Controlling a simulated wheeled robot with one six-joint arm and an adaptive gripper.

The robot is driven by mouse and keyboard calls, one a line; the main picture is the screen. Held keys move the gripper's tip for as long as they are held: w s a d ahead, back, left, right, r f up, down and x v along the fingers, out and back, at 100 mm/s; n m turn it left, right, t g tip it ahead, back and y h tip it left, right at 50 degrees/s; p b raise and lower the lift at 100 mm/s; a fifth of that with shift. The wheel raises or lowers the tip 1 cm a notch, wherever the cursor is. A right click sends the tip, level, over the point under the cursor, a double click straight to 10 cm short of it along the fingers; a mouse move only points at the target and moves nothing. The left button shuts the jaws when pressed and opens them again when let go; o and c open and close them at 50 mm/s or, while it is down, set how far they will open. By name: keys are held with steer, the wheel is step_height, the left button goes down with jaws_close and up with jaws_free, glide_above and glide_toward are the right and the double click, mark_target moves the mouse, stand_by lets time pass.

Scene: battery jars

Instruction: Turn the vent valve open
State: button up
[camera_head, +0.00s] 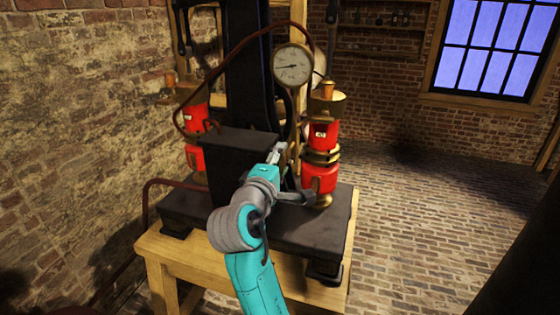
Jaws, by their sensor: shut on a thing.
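My gripper (279,150) is at the end of my teal and grey arm, in the middle of the head view. It is shut on a small part at the front of the black machine (238,142), just right of its dark box. This part appears to be the vent valve; the jaws mostly hide it, so its angle cannot be told. A round white pressure gauge (293,65) is above my gripper, with its thin needle visible.
A red jar with brass fittings (320,178) stands close right of my gripper; another red jar (195,118) is at the left. A brown hose (208,84) arches above. The machine stands on a wooden table (183,262). Brick floor (420,215) is clear at the right.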

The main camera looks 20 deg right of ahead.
steer(key=o, duration=0.9)
steer(key=v, duration=1.2)
steer(key=shift+f, duration=0.1)
